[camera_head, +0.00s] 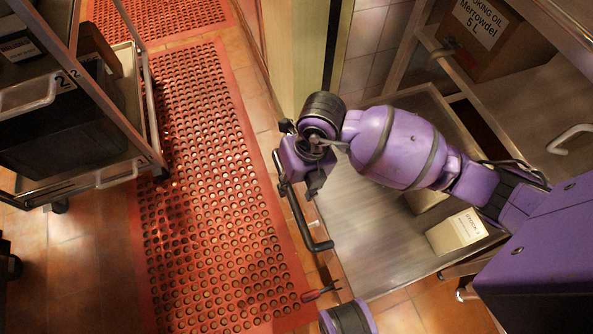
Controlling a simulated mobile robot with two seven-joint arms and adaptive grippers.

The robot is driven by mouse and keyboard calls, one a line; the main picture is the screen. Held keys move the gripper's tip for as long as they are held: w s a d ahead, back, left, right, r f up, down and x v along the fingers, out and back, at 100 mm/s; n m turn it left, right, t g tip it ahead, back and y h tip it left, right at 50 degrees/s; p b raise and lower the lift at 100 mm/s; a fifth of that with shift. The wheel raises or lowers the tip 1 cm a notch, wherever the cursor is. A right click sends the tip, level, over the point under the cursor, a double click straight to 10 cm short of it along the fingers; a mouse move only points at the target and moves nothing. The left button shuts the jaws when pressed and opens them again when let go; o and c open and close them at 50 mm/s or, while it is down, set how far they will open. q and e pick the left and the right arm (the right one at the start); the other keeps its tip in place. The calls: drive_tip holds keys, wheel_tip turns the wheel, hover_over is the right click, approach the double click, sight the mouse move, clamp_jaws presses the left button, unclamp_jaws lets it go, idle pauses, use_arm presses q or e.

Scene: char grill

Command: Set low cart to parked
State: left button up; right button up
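The low cart (375,255) appears to be the flat grey metal deck at right of centre, partly under a counter. A dark bar handle (305,222) runs along its left end. My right gripper (284,180) reaches in from the right across the deck and overlaps the upper part of this handle. Its fingers are dark and small against the bar, so I cannot tell whether they are closed around it. A pale box marked STOCK (455,234) stands on the deck.
A tall wheeled rack (150,130) with shelves and bins stands at left. A pale wall end (300,40) stands at top centre. A cooking-oil carton (490,35) sits at top right.

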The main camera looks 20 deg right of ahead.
drive_tip(key=shift+y, duration=0.6)
drive_tip(key=shift+s+a+r+p, duration=0.1)
drive_tip(key=shift+a+r+p, duration=0.2)
drive_tip(key=shift+r, duration=0.65)
drive_tip(key=shift+s+a+r+p, duration=0.1)
drive_tip(key=shift+a+r+p, duration=0.15)
drive_tip(key=shift+r, duration=0.75)
drive_tip(key=shift+s+a+r+p, duration=0.1)
drive_tip(key=shift+a+r+p, duration=0.2)
drive_tip(key=shift+r, duration=0.65)
